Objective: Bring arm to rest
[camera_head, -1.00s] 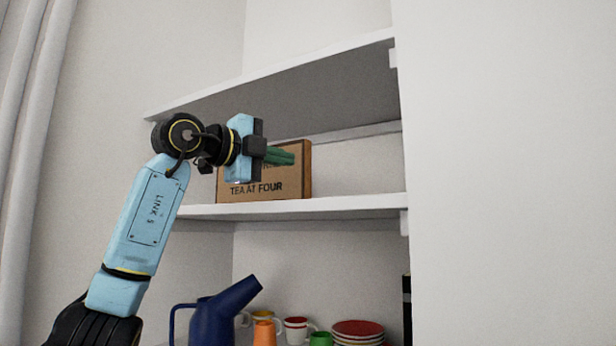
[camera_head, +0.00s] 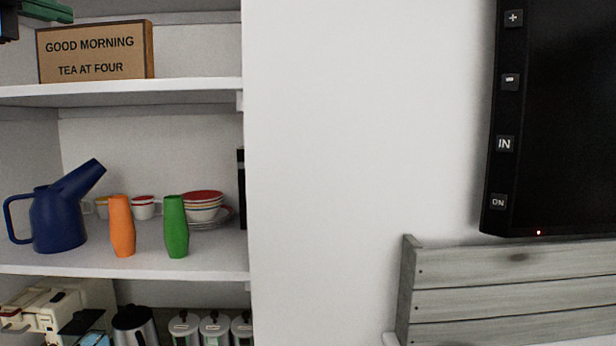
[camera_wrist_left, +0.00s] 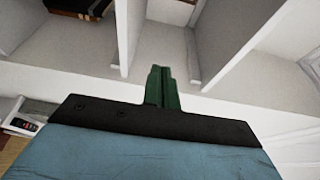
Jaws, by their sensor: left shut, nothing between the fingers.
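My left gripper (camera_head: 46,10) shows only in part at the top left corner of the head view, its green fingers in front of the upper shelf, above and to the left of the wooden sign's middle. In the left wrist view its green fingers (camera_wrist_left: 161,88) are together and hold nothing. White shelf compartments lie beyond the fingertips there. My right gripper is in neither view.
A sign reading "GOOD MORNING TEA AT FOUR" (camera_head: 96,52) stands on the upper shelf (camera_head: 180,91). Below are a blue watering can (camera_head: 58,220), orange vase (camera_head: 122,226), green vase (camera_head: 175,228) and stacked dishes (camera_head: 203,203). A black screen (camera_head: 565,110) hangs right.

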